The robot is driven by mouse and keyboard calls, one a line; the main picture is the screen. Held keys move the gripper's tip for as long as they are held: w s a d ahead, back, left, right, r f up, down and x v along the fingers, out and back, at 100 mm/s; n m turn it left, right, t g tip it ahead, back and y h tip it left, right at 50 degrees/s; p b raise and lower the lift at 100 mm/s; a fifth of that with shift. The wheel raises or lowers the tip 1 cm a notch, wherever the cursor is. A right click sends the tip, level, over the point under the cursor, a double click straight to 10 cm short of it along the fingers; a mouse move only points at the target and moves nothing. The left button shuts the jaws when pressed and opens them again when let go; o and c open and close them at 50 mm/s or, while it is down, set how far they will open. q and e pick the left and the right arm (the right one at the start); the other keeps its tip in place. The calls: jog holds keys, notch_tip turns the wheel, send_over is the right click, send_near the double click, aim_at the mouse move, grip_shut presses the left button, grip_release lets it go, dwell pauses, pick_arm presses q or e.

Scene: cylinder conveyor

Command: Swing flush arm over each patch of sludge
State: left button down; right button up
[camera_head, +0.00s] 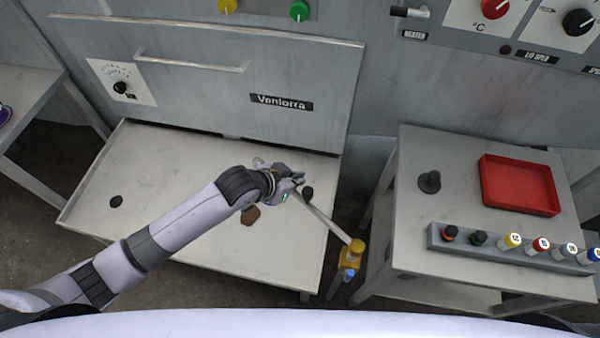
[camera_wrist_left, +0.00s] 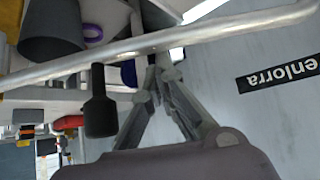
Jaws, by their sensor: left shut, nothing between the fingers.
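The flush arm (camera_head: 328,222) is a thin metal tube running from a yellow pivot (camera_head: 356,250) at the tray's right front corner back toward my left gripper (camera_head: 297,181). A black knob (camera_head: 308,192) sits on it, close beside the gripper. A brown patch of sludge (camera_head: 250,215) lies on the pale tray (camera_head: 165,215), just in front of my wrist. In the left wrist view, the tube (camera_wrist_left: 230,28) crosses by the shut, empty fingers (camera_wrist_left: 152,75), and the black knob (camera_wrist_left: 101,107) hangs to their left. I cannot tell whether they touch the tube. My right gripper is out of view.
A small black round spot (camera_head: 116,201) is on the tray's left side. A grey panel with a handle (camera_head: 190,60) rises behind. At the right, a side table (camera_head: 420,250) carries a red tray (camera_head: 520,160), a black knob (camera_head: 429,182) and a rack of coloured-capped vials (camera_head: 505,248).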

pick_arm(q)
jog(key=shift+n+t+y, duration=0.3)
jog(key=shift+n+y, duration=0.1)
jog(key=shift+n, duration=0.2)
jog(key=s+a+p, duration=0.3)
jog(key=p, duration=0.1)
jog(key=shift+s+p, duration=0.15)
jog(key=shift+p, duration=0.15)
jog(key=v, duration=1.2)
